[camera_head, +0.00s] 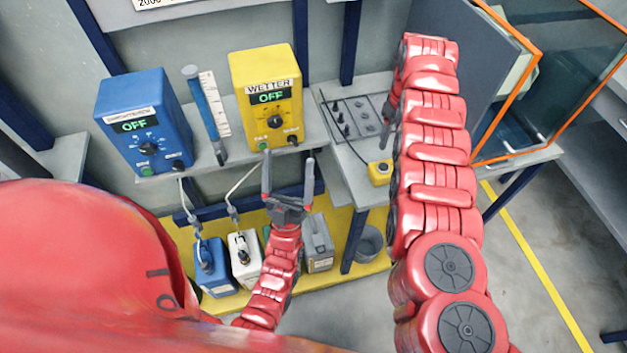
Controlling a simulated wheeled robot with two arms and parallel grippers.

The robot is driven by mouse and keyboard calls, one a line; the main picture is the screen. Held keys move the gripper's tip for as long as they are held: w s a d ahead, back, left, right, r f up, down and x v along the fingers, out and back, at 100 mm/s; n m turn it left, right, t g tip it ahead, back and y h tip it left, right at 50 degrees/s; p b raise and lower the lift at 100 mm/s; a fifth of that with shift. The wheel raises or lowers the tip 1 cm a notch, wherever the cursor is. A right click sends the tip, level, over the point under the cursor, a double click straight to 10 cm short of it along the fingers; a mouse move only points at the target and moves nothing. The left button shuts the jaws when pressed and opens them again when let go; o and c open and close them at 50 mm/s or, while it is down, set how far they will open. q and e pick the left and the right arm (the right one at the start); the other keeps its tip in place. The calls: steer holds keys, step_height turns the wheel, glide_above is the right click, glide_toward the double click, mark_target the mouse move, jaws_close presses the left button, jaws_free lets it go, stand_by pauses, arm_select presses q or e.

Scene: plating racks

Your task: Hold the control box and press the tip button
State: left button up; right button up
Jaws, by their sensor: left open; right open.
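A small yellow control box (379,173) with a dark button on top sits at the front edge of the grey bench; its right side is close to my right arm in the picture. My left gripper (288,172) is open and empty, fingers pointing up, in front of the shelf below the yellow WETTER unit and left of the control box. My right gripper (386,138) is mostly hidden behind my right arm; a grey finger shows above the control box, apart from it. Any writing on the button is too small to read.
A blue unit (148,118) and a yellow WETTER unit (268,95), both showing OFF, stand on the shelf. A grey panel with several dark pegs (356,120) lies on the bench. Canisters (318,244) and a bucket (369,243) stand below. An orange-framed glass enclosure (565,75) is at right.

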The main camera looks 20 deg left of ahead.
mark_target(372, 172)
arm_select(q)
steer(key=w+a+f+n+g, duration=0.2)
steer(key=w+a+f+g, duration=0.15)
steer(key=w+f, duration=0.4)
steer(key=w+a+f+n+g+y, duration=0.1)
steer(key=w+a+f+n+g, duration=0.25)
steer(key=f, duration=0.75)
steer(key=w+a+f+g, duration=0.3)
steer(key=w+f+g, duration=0.3)
steer(key=f, duration=0.3)
steer(key=s+f+n+g+h, duration=0.25)
steer(key=f+g, duration=0.25)
steer(key=f, duration=0.6)
steer(key=s+f+n+g+h, duration=0.25)
steer(key=f+g+h, duration=0.2)
steer(key=f, duration=0.75)
steer(key=s+d+r+n+g+h, duration=0.2)
steer(key=s+d+r+n+h, duration=0.3)
steer(key=d+r+h, duration=0.55)
steer(key=w+r+n+t+h, duration=0.2)
steer(key=r+t, duration=0.1)
steer(key=r, duration=0.6)
steer(key=w+r+n+t+h, duration=0.1)
steer(key=r+n+t+h, duration=0.15)
steer(key=r, duration=0.75)
steer(key=x, duration=1.7)
steer(key=shift+s+d+f, duration=0.1)
steer(key=shift+f, duration=0.25)
